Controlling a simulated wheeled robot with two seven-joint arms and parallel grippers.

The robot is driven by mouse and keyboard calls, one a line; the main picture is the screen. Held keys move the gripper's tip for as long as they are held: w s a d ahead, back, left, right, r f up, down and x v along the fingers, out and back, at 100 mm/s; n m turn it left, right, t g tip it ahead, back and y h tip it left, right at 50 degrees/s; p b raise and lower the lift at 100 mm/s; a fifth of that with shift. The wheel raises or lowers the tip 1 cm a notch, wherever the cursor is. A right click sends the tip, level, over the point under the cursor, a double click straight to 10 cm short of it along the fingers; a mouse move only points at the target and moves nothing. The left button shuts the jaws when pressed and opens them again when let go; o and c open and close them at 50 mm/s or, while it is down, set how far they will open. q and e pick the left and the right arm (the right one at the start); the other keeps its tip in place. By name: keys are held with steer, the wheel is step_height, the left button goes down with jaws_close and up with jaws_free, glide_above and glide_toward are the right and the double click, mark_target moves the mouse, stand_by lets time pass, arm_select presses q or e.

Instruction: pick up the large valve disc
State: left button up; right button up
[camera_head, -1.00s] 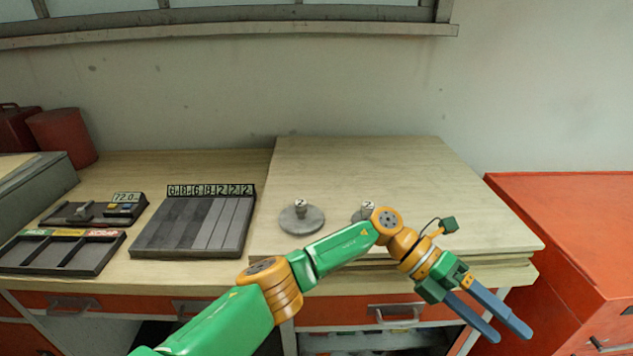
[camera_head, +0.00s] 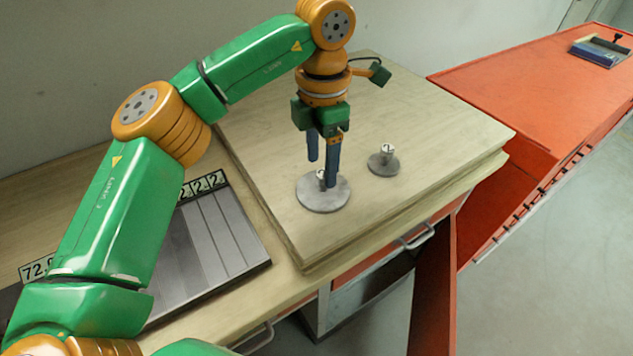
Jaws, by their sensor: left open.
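The large valve disc (camera_head: 326,199) is a flat grey round plate with a small upright knob marked with a label. It lies on the raised wooden board. My left gripper (camera_head: 323,174) points straight down over it, fingers open. One finger is in front of the disc's knob and partly hides it. I cannot tell whether the fingers touch the disc. A smaller valve disc (camera_head: 383,163) with a similar labelled knob lies to the right on the same board. My right gripper is not in view.
The pale wooden board (camera_head: 440,128) has free room behind and right of the discs. A grey slotted tray (camera_head: 215,250) stands left of the board, partly behind my left arm. A red cabinet (camera_head: 520,95) stands at the right with a blue-grey item (camera_head: 600,52) on top.

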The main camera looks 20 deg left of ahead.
mark_target(323, 173)
arm_select(q)
steer(key=f, duration=0.2)
steer(key=f+p, duration=0.1)
steer(key=f, duration=0.1)
steer(key=shift+w+d, duration=0.25)
steer(key=shift+a, duration=0.15)
jaws_close()
